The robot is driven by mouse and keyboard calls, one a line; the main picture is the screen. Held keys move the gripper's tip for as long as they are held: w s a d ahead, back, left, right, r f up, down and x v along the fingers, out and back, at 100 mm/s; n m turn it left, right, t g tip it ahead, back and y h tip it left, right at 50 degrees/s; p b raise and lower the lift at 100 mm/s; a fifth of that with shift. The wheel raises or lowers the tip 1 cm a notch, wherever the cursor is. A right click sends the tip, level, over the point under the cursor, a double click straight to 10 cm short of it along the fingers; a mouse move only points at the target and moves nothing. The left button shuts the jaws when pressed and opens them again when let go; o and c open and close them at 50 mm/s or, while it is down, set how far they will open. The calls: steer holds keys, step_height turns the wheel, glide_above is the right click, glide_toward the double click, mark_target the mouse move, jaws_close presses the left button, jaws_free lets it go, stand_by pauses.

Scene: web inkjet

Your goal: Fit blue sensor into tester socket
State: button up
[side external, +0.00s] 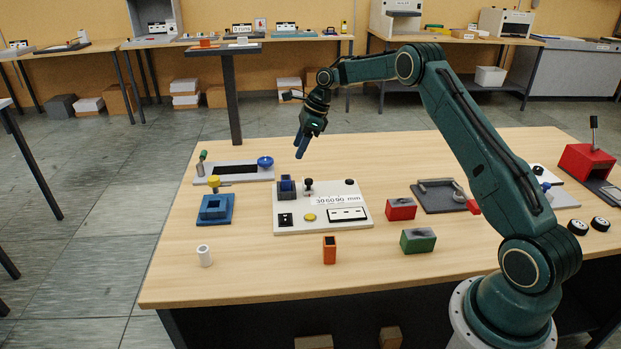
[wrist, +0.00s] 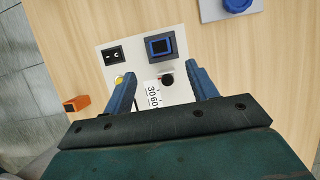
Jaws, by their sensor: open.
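A blue block, which looks like the blue sensor (side external: 286,184), stands upright in the dark socket (side external: 287,197) at the panel's back left. In the wrist view the blue-edged square (wrist: 159,46) sits inside a dark frame; how deep it sits I cannot tell. My gripper (side external: 302,147) is open and empty, above and behind the tester. Its fingers (wrist: 162,85) are spread in the wrist view, apart from the sensor.
A blue holder (side external: 214,208) with a dark opening lies left of the tester. A grey slotted plate (side external: 233,171) is behind it. An orange block (side external: 329,250), red block (side external: 401,209), green block (side external: 418,240) and white cylinder (side external: 204,256) stand around.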

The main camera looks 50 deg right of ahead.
steer(key=shift+r, duration=0.1)
steer(key=s+a+r+n+t+h, duration=0.1)
steer(key=s+a+r+n, duration=0.65)
steer(key=r, duration=0.25)
steer(key=s+a+r+n+h, duration=0.1)
steer(key=s+a+r+n, duration=0.5)
steer(key=s+r, duration=0.35)
steer(key=s+a+f+n, duration=0.1)
steer(key=s+n, duration=0.5)
steer(key=s, duration=0.6)
steer(key=s+a+f+n+t+h, duration=0.1)
steer(key=s+a+n, duration=0.3)
steer(key=s, duration=0.9)
steer(key=n, duration=0.3)
steer(key=shift+s+a, duration=0.15)
steer(key=shift+s, duration=0.15)
